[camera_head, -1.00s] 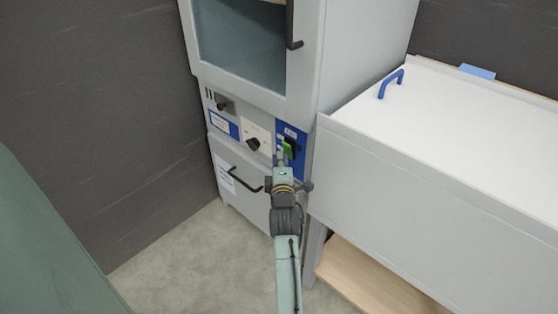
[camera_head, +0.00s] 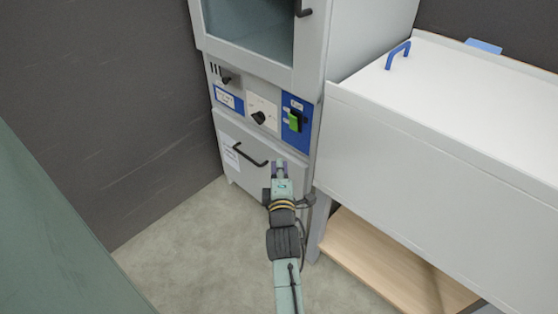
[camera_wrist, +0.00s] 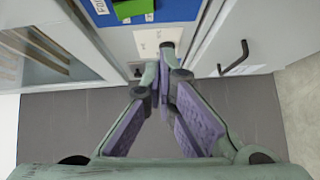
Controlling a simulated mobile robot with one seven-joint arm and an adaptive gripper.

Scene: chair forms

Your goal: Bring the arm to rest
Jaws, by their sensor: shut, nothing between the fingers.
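My gripper (camera_head: 279,166) is in front of the lower drawer front of the grey cabinet (camera_head: 322,50), below the control panel. It is empty, and its fingers are shut with the tips together in the wrist view (camera_wrist: 161,62). My arm reaches up from the bottom of the head view. The green switch (camera_head: 295,121) on its blue plate is above and right of the gripper, apart from it. In the wrist view the green switch (camera_wrist: 132,8) shows at the top edge.
A black drawer handle (camera_head: 250,155) is just left of the gripper. Black knobs (camera_head: 258,117) sit on the panel. A white-topped bench (camera_head: 470,110) with a blue handle (camera_head: 398,54) stands close on the right, with a wooden shelf (camera_head: 385,262) below. Floor (camera_head: 190,240) is clear at left.

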